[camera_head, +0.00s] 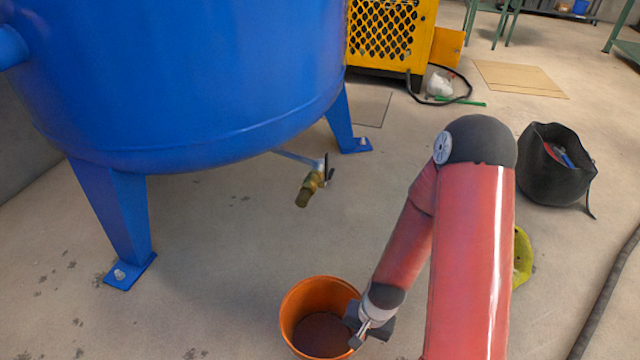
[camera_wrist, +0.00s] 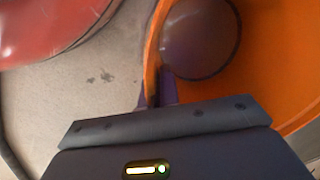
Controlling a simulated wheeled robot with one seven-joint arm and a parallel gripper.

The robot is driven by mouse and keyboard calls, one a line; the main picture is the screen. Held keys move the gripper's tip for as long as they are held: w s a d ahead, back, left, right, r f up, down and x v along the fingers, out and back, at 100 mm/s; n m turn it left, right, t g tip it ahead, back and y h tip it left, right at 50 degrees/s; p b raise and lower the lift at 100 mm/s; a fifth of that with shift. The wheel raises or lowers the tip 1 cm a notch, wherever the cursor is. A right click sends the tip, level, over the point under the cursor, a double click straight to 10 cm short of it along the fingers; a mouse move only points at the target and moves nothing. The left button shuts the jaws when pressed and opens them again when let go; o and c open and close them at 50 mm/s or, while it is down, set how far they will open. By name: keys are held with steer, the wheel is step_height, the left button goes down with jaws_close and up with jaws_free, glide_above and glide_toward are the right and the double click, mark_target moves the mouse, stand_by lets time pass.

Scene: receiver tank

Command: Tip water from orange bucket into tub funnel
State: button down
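The orange bucket (camera_head: 303,300) is at the bottom of the head view, open side up, with its lower part cut off by the frame edge. A dark, smooth round patch shows inside it; I cannot tell how much water that is. My gripper (camera_head: 357,335) is at the bucket's right rim. In the wrist view, the bucket (camera_wrist: 282,62) fills the right side, and my gripper's fingers (camera_wrist: 157,92) are close together with the bucket's wall between them. The fingertips are partly hidden. No tub funnel is visible in either view.
A blue tank (camera_head: 200,80) on legs stands at the left, with a brass valve (camera_head: 310,188) below it. A black bag (camera_head: 552,175), a yellow-green item (camera_head: 522,258) and a dark hose (camera_head: 606,290) lie at the right. Concrete floor between tank and bucket is clear.

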steer(key=w+d+r+n+p, duration=0.2)
steer(key=w+r+p, duration=0.2)
steer(key=w+r, duration=0.4)
steer(key=w+d+r+n+p, duration=0.2)
steer(key=w+r+p, duration=0.3)
steer(key=r, duration=0.7)
steer(key=w+d, duration=0.1)
steer(key=w, duration=0.1)
steer(key=shift+w+d+r+g, duration=0.15)
steer(key=shift+w+d+g, duration=0.15)
steer(key=shift+w+g, duration=0.1)
